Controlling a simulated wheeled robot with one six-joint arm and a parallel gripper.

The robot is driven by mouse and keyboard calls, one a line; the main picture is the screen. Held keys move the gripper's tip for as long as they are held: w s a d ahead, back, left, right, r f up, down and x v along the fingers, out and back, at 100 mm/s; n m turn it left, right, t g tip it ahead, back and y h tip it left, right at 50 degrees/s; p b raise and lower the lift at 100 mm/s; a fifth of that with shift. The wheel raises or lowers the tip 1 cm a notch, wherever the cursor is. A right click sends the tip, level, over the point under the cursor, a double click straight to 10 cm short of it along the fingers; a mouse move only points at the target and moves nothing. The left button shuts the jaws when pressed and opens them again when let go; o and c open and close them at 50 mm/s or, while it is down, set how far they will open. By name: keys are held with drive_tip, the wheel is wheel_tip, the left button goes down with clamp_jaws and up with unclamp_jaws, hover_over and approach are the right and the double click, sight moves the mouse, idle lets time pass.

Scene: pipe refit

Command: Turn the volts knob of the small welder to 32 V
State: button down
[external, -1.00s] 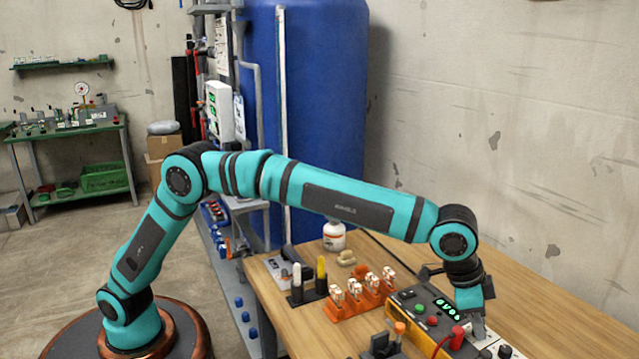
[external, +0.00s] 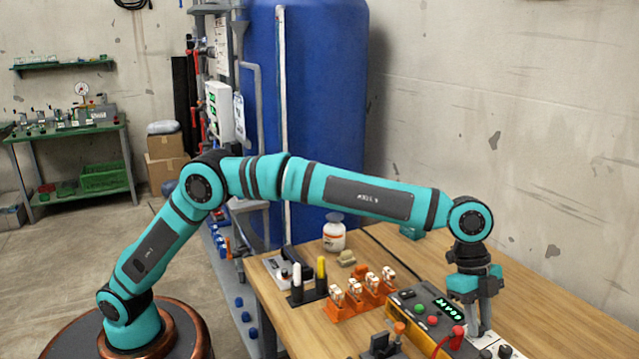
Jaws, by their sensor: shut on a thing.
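The small welder (external: 407,303) is the dark and yellow box at the front right of the bench, with green and red buttons and a lit green display. I cannot read the display's digits reliably. My gripper (external: 482,331) points straight down at the right end of the box, beside a red plug, over a pale panel (external: 487,346). Its fingers are closed together at the panel's surface, on what appears to be the volts knob. The knob is hidden by the fingers, so its setting cannot be seen. A black knob (external: 505,351) shows just right of the fingers.
A red plug with a cable (external: 457,335) stands close left of my fingers. An orange rack (external: 345,309) with several pale pieces, a white bottle (external: 334,234) and upright black holders (external: 308,290) stand further left. The bench (external: 570,335) is clear to the right.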

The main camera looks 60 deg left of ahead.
drive_tip(key=m+g, duration=0.1)
drive_tip(key=m, duration=0.2)
drive_tip(key=shift+w+m+y, duration=0.15)
drive_tip(key=shift+m+y, duration=0.15)
drive_tip(key=m+g, duration=0.1)
drive_tip(key=m, duration=0.3)
drive_tip(key=shift+g+y, duration=0.3)
drive_tip(key=shift+g, duration=0.1)
drive_tip(key=shift+m, duration=0.4)
drive_tip(key=c, duration=1.2)
unclamp_jaws()
drive_tip(key=shift+w, duration=0.1)
drive_tip(key=shift+c, duration=0.2)
drive_tip(key=v, duration=1.2)
drive_tip(key=shift+d, duration=0.2)
